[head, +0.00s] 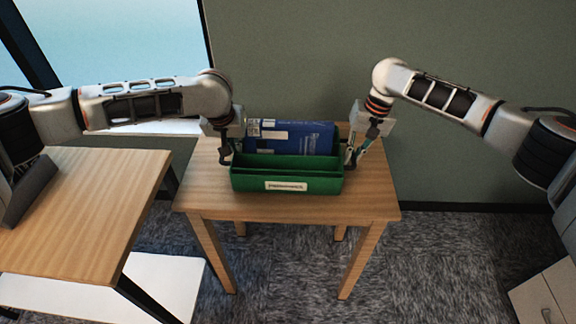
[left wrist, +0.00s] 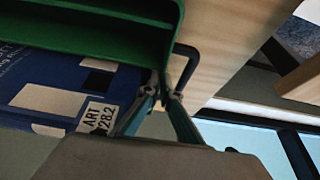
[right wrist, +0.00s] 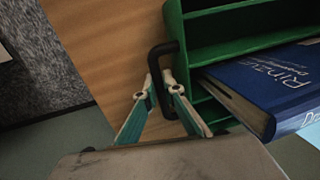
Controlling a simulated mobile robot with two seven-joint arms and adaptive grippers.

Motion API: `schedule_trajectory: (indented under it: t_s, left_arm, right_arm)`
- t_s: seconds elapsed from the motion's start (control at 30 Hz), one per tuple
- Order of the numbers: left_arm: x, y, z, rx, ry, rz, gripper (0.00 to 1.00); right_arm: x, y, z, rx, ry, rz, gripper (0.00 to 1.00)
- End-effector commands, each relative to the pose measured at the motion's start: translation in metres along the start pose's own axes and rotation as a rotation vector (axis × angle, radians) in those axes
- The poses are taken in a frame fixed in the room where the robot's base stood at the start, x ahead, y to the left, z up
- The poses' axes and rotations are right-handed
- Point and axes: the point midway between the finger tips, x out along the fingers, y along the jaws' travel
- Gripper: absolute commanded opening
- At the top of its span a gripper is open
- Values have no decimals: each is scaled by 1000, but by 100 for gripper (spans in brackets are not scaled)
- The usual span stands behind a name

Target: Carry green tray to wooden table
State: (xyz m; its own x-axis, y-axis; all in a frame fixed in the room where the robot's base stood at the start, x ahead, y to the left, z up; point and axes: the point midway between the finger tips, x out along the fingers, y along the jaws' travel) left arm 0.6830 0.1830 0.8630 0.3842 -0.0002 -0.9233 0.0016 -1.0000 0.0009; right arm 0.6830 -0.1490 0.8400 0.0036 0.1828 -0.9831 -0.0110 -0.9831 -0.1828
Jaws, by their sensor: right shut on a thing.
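The green tray (head: 330,182) has a white label on its front and is level, over the middle of the small wooden table (head: 205,200). I cannot tell whether it rests on the top or hangs just above it. A blue book (head: 290,137) lies in it, also seen in the right wrist view (right wrist: 265,85). My right gripper (right wrist: 160,88) is shut on the tray's black right handle (right wrist: 152,62). My left gripper (left wrist: 164,92) is at the black left handle (left wrist: 191,56), fingertips close to it; whether they grip it is unclear.
Another wooden table (head: 85,205) with dark legs stands at the left, with a gap between it and the small table. A white drawer cabinet (head: 548,295) is at the lower right. A wall is close behind the small table. Carpeted floor is clear in front.

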Motion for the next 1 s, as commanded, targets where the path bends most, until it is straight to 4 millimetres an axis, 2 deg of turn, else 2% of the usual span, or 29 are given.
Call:
schedule_trajectory:
  t_s: [0.03, 0.07, 0.1, 0.13, 0.7, 0.83, 1.0]
  left_arm:
    - [1, -3, -1, -1, 3, -6, 0]
    - [3, -4, 0, -1, 1, -7, 5]
    - [2, -3, 0, -1, 2, -7, 15]
    - [2, -3, 0, -1, 2, -6, 21]
    - [0, 0, 0, 0, 1, 0, 21]
    - [-11, 0, -1, -1, 3, 0, 21]
    - [-35, -1, -1, -1, 3, 0, 21]
  right_arm:
    - [1, 3, -1, 3, 3, 4, 0]
    - [2, 4, -1, 3, 2, 5, 11]
    - [2, 4, -1, 2, 2, 5, 21]
    - [2, 4, -1, 2, 2, 5, 25]
    - [2, 0, 0, 0, 1, 0, 25]
    - [2, 0, 0, 0, 1, -1, 25]
    - [2, 0, 0, -1, 1, -1, 25]
